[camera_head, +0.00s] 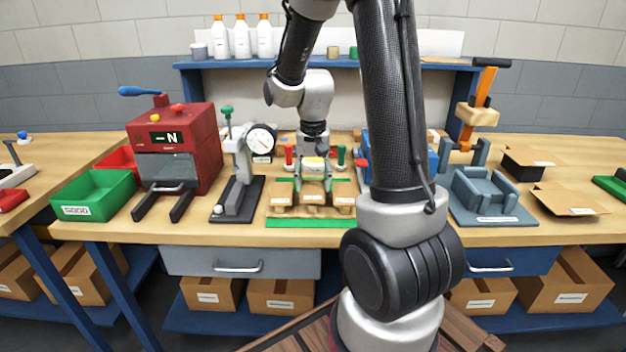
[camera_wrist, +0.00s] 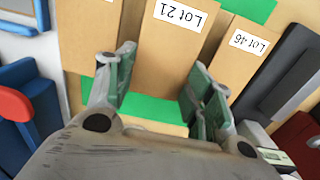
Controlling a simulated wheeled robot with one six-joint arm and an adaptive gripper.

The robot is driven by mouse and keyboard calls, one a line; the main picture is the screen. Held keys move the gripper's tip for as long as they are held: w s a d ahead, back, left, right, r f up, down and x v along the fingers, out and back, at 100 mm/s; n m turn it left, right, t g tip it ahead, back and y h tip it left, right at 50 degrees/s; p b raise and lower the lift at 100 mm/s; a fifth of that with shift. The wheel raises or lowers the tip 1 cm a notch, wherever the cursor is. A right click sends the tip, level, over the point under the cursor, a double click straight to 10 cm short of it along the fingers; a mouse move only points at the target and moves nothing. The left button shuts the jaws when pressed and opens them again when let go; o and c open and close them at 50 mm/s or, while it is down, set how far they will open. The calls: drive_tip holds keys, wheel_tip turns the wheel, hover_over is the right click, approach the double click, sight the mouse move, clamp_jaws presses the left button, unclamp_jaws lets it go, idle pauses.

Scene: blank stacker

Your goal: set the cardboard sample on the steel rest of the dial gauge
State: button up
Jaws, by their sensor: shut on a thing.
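My gripper (camera_head: 313,184) points down over the middle of a row of brown cardboard pieces at the table's front. In the wrist view, its green-padded fingers (camera_wrist: 160,88) are shut on the sides of the cardboard sample labelled Lot 21 (camera_wrist: 172,55). Whether the sample is raised off its support is unclear. The dial gauge (camera_head: 262,139) stands left of my gripper, with a white round dial, a grey stand and a green-topped plunger. A grey block, apparently its steel rest (camera_head: 236,197), sits low on its dark base; nothing is seen lying on it.
Another cardboard piece, Lot 46 (camera_wrist: 243,50), lies close beside the held one. A green strip (camera_head: 310,223) runs along the front. Red and green posts stand behind the row. A red tester (camera_head: 177,145) and green bin (camera_head: 95,194) stand left; a grey fixture (camera_head: 490,195) stands right.

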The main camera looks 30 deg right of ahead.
drive_tip(key=shift+f, duration=0.15)
drive_tip(key=shift+f, duration=0.25)
drive_tip(key=o, duration=0.7)
drive_tip(key=shift+c, duration=0.2)
